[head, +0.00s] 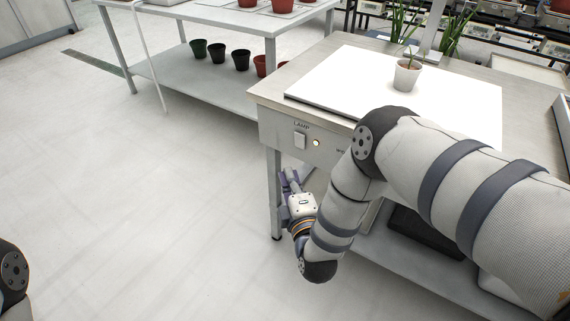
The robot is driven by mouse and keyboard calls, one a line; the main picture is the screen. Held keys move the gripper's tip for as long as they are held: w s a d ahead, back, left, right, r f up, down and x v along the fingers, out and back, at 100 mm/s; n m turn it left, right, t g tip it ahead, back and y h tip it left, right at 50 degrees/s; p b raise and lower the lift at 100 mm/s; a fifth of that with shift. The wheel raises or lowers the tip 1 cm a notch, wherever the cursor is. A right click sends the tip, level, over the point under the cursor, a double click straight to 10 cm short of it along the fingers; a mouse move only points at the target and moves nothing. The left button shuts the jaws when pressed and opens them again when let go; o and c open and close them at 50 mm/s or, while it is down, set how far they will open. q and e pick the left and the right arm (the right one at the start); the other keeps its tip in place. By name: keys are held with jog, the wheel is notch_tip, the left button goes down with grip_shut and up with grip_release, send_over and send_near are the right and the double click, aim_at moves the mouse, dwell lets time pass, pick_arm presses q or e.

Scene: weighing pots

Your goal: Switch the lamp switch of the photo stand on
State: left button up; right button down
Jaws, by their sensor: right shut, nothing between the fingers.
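The photo stand is a table with a white board (330,86) on top and a grey front panel. The lamp switch (300,140) is a pale rocker under the label "LAMP" at the panel's left end. A small round indicator light (316,142) beside it glows warm white. My right gripper (287,178) is shut and empty, below the switch and apart from it, near the table's front left leg. My right arm covers the right part of the panel. Of my left arm only a part shows at the lower left edge; its gripper is out of view.
A white pot with a small plant (407,75) stands on the board. A bench (205,85) at the back left holds several dark and red-brown pots on its lower shelf. A black tray (425,232) lies on the stand's lower shelf. The floor at left is clear.

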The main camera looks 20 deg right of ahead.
jog(key=s, duration=0.6)
jog(key=shift+f, duration=0.35)
jog(key=shift+a, duration=0.1)
